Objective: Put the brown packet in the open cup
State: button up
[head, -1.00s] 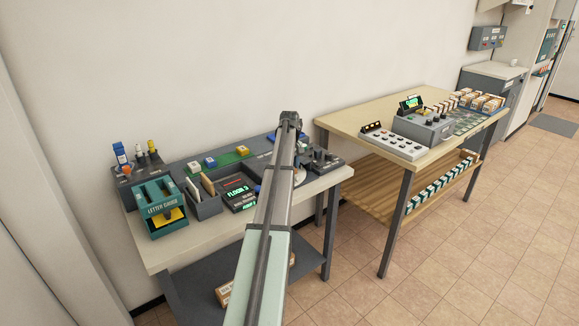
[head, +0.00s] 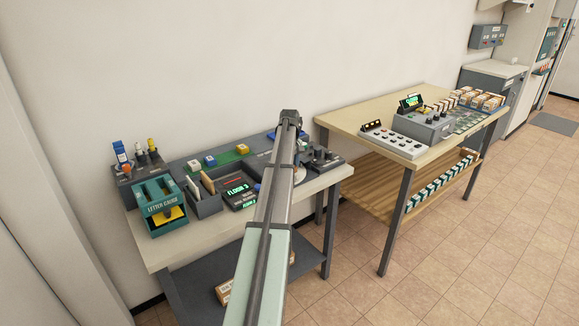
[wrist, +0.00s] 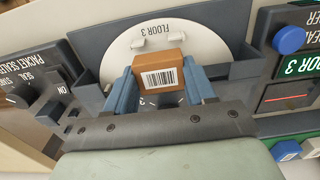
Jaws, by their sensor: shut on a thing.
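The brown packet (wrist: 152,77), a small block with a white barcode label, is in the wrist view. My gripper (wrist: 161,80) is shut on it, one blue finger at each side. The packet is over a white disc (wrist: 112,54), on which a "FLOOR 3" label reads upside down. A dark piece with a "3" shows below the packet, between the fingers. I cannot make out the open cup for certain; the packet and gripper cover part of the disc. In the head view my own arm hides the packet and most of the disc.
Dark raised walls flank the disc. A panel marked "PACKET SEALER" (wrist: 40,92) is at left in the wrist view; a blue button (wrist: 289,39) is at right. The head view shows a letter gauge (head: 161,206) and a second table (head: 350,112) with a control box.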

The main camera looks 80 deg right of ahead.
jog(key=shift+f, duration=1.5)
jog(key=o, duration=1.4)
jog(key=shift+c, duration=0.2)
jog(key=shift+r, duration=0.15)
jog(key=shift+r, duration=2.85)
